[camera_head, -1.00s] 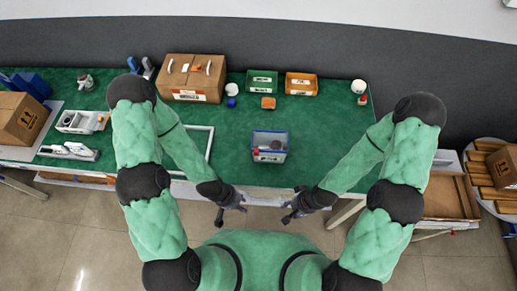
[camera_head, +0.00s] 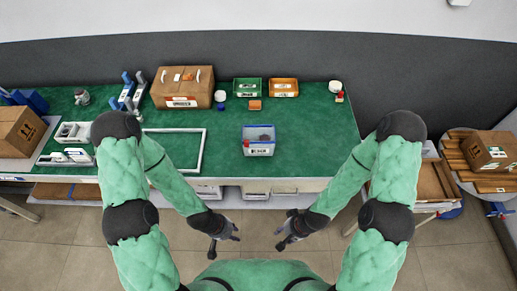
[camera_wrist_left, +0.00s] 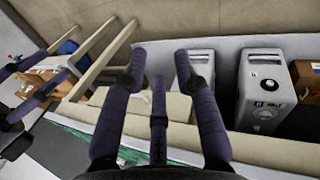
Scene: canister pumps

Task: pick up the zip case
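I cannot pick out the zip case for certain in any view. A clear bin with a white label (camera_head: 258,147) stands near the front edge of the green table, with dark and red items inside that are too small to name. My left gripper (camera_head: 224,243) hangs in front of the table, below its edge. Its fingers (camera_wrist_left: 160,75) are spread and empty in the left wrist view. My right gripper (camera_head: 287,236) is also in front of the table, with nothing visible in it; its fingers look apart.
The green table (camera_head: 310,140) has free room around the bin. A cardboard box (camera_head: 184,88), a green bin (camera_head: 247,88) and an orange bin (camera_head: 284,88) stand along the back. A white frame (camera_head: 203,150) lies left of centre. Pale cases (camera_wrist_left: 264,85) stand under the table.

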